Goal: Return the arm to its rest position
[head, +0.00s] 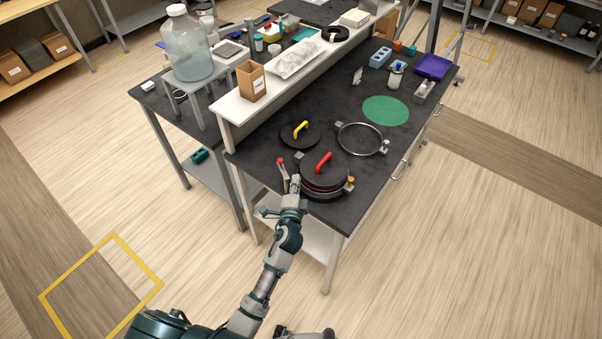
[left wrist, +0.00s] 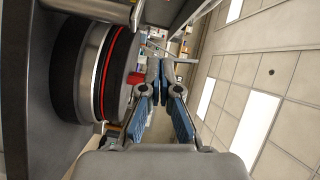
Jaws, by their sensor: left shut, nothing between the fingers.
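My left arm reaches up from the bottom of the head view to the near corner of the dark bench (head: 355,195). My left gripper (head: 294,186) is beside the left side of a round black port with a red-handled lid (head: 335,172). In the left wrist view the gripper (left wrist: 166,75) has its fingertips together with nothing between them. The round port body (left wrist: 88,70) with a red ring stands to the left of the fingers there. Whether the gripper touches the port I cannot tell. My right gripper is not clearly in view.
A red-tipped lever (head: 281,168) stands close to my left gripper. A yellow-handled black lid (head: 300,134), a metal ring clamp (head: 361,139) and a green disc (head: 386,110) lie farther back. A white shelf (head: 235,110) runs along the bench's left. The floor in front is clear.

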